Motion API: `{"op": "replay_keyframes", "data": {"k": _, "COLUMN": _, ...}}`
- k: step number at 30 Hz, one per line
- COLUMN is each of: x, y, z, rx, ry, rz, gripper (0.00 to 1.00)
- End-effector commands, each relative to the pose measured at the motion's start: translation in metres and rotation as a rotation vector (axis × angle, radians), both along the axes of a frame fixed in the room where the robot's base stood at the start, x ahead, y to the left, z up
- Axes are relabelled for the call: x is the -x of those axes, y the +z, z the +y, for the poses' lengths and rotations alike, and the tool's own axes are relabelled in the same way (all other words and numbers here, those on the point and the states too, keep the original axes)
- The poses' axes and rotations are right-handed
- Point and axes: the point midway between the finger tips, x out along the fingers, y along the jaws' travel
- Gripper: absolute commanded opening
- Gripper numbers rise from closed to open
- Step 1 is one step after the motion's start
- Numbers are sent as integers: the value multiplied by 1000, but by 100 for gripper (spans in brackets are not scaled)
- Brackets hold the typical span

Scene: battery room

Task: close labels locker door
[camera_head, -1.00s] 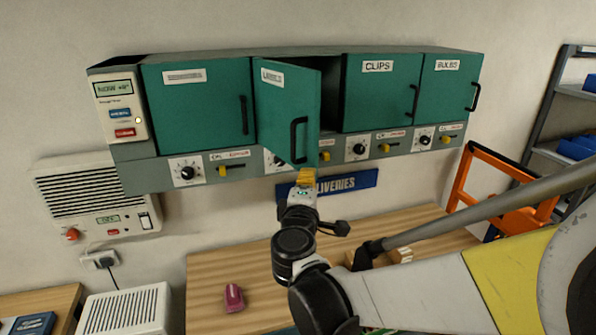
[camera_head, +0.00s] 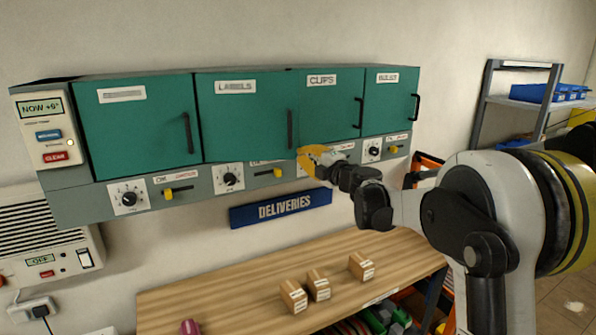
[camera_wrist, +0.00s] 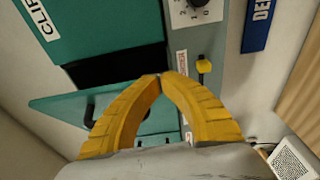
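The teal labels locker door (camera_head: 240,115) looks almost flush with its neighbours in the head view, its black handle (camera_head: 290,128) at its right edge. In the wrist view the same door (camera_wrist: 62,102) stands ajar, with a dark gap (camera_wrist: 118,68) between it and the clips door (camera_wrist: 110,25). My gripper (camera_head: 302,154) is by the door's lower right corner. Its yellow fingers (camera_wrist: 159,76) meet at the tips, with nothing seen between them. I cannot tell whether they touch the door.
The clips door (camera_head: 325,105) and bulbs door (camera_head: 388,100) are closed to the right; another closed door (camera_head: 135,120) is at left. Knobs and yellow switches (camera_head: 180,190) line the panel below. A workbench (camera_head: 220,290) with small boxes (camera_head: 318,285) stands beneath.

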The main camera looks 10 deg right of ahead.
Motion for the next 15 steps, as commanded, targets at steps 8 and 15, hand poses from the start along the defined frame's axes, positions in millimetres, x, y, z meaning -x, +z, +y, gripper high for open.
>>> {"op": "replay_keyframes", "data": {"k": 8, "x": -61, "y": -1, "z": 0, "rx": 0, "ry": 0, "rz": 0, "gripper": 0}}
{"op": "replay_keyframes", "data": {"k": 15, "x": -91, "y": 0, "z": 4, "rx": 0, "ry": -1, "rz": 0, "gripper": 0}}
